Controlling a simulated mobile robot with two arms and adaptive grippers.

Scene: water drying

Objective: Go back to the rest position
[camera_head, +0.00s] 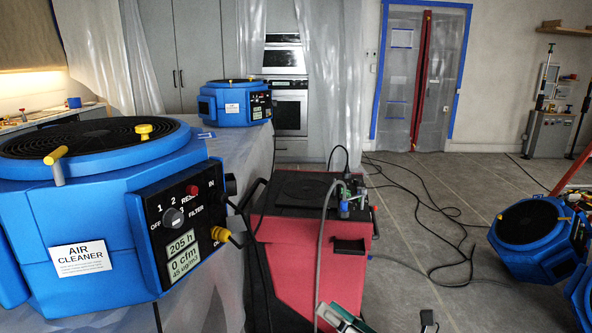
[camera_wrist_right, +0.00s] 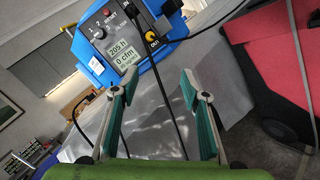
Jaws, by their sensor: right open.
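My right gripper (camera_wrist_right: 158,82) is open in the right wrist view, with its two teal-padded fingers spread apart and nothing held. A black cord (camera_wrist_right: 168,100) hangs behind the gap between the fingers, below a yellow plug (camera_wrist_right: 151,38) on the panel of the near blue air cleaner (camera_wrist_right: 88,42). In the head view only the ends of my right gripper (camera_head: 380,317) show at the bottom edge, in front of the red machine. The near air cleaner (camera_head: 85,230) stands at the left, its display reading 205 h and 0 cfm. My left gripper is not in view.
The red machine (camera_head: 290,262) with a black top and grey hose stands in the middle. Another blue air cleaner (camera_head: 232,108) sits farther back on the covered surface. A blue unit (camera_head: 530,232) is at the right.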

